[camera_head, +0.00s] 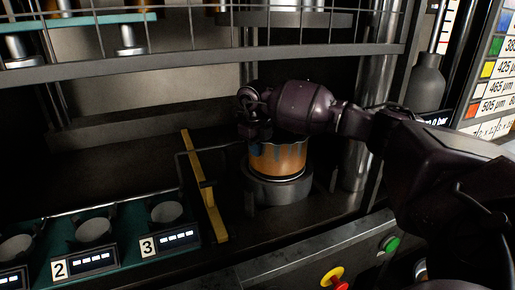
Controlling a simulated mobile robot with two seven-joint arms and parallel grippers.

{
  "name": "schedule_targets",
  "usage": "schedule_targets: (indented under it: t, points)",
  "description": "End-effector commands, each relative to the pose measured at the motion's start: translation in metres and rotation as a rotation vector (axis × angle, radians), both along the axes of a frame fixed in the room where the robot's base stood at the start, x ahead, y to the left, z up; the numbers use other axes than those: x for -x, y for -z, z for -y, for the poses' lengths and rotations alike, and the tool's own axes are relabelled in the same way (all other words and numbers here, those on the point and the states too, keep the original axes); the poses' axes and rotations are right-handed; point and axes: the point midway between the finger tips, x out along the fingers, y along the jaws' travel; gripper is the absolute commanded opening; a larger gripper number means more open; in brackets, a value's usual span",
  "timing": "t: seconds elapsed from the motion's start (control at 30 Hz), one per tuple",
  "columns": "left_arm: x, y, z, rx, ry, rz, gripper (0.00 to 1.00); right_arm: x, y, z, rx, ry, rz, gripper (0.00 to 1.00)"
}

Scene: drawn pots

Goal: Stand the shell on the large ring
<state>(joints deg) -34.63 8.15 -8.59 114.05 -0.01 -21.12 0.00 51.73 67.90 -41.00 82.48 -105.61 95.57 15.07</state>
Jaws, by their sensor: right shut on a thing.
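The shell (279,158) is an orange-brown cylinder with dark drips around its upper rim and a dark lower edge. It is upright. The large ring (279,192) is a thick grey ring on the dark floor of the press, directly under the shell. The shell's lower edge meets or almost meets the ring's top; I cannot tell whether it rests there. My right gripper (254,130) is shut on the shell at its upper rim, and the wrist hides part of the rim. My left gripper is not in view.
A yellow bar (204,187) stands left of the ring. A green tray (128,235) with numbered cups lies at the left. A steel column (356,150) rises on the right. A wire guard (180,68) crosses above. Red and green buttons (390,243) sit on the front panel.

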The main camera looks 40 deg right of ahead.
Motion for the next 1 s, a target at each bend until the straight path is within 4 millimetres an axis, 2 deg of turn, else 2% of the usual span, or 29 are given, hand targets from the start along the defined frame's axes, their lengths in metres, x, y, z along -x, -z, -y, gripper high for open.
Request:
schedule_targets:
  t: [0.8, 0.83, 1.0]
  points:
    - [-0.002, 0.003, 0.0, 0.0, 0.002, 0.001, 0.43, 0.0, 0.01, 0.0, 0.001, 0.001, 0.002, 0.0]
    - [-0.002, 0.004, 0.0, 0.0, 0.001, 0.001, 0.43, 0.0, 0.01, 0.0, 0.001, 0.001, 0.002, 0.12]
    - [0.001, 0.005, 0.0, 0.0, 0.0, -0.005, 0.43, 0.0, 0.01, 0.0, 0.001, 0.0, 0.001, 0.38]
